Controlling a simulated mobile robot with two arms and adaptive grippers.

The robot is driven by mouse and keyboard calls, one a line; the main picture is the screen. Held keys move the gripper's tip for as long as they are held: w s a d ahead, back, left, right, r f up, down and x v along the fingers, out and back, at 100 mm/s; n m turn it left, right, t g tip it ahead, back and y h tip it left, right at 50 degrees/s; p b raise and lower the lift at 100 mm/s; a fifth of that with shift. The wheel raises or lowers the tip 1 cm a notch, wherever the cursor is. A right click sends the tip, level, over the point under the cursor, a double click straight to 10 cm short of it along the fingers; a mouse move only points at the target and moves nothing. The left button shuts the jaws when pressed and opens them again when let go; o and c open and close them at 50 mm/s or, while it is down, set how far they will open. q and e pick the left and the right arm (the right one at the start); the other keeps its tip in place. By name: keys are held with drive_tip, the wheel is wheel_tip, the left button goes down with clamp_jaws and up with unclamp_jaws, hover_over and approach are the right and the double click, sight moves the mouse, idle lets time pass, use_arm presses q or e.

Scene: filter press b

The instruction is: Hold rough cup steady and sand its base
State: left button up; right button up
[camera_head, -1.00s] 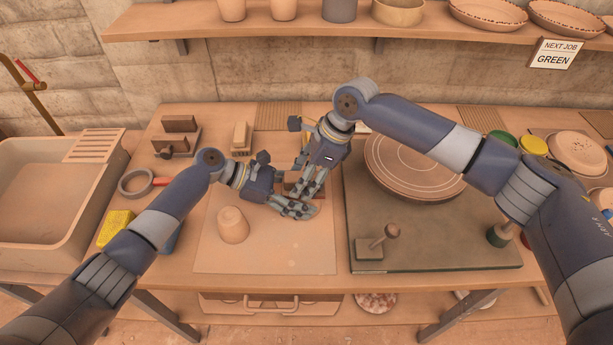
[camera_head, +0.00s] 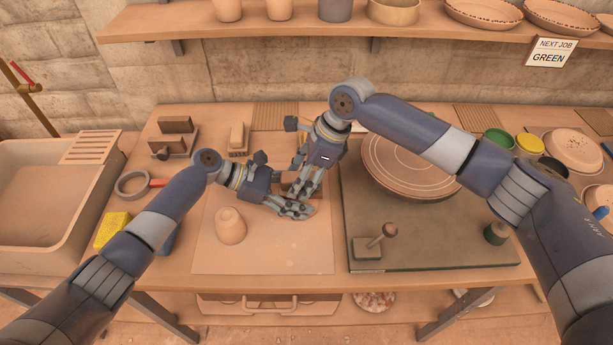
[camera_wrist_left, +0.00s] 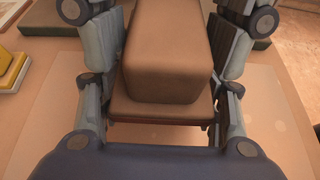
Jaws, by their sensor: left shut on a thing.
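A small clay-coloured cup (camera_head: 230,226) stands upside down, base up, on the pale board (camera_head: 265,258), left of my grippers and apart from them. My left gripper (camera_head: 298,209) is shut on a brown block (camera_wrist_left: 165,60). In the left wrist view the block sits between the fingers, with a wider flat part below it. In the head view the fingers mostly hide this block. My right gripper (camera_head: 303,190) reaches down close behind the left one. Its fingers overlap the left gripper in the picture, so I cannot tell whether it holds anything.
The board's front is clear.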

use_arm(q)
drive_tip(key=shift+f, duration=0.1)
use_arm(e)
drive_tip(key=shift+d, duration=0.15)
drive_tip(key=shift+d, duration=0.8)
drive_tip(key=shift+a, duration=0.95)
drive_tip(key=shift+d, duration=0.2)
drive_tip(key=shift+d+f, duration=0.15)
drive_tip(key=shift+d, duration=0.7)
drive_tip(key=shift+a, duration=0.2)
drive_tip(key=shift+a, duration=0.35)
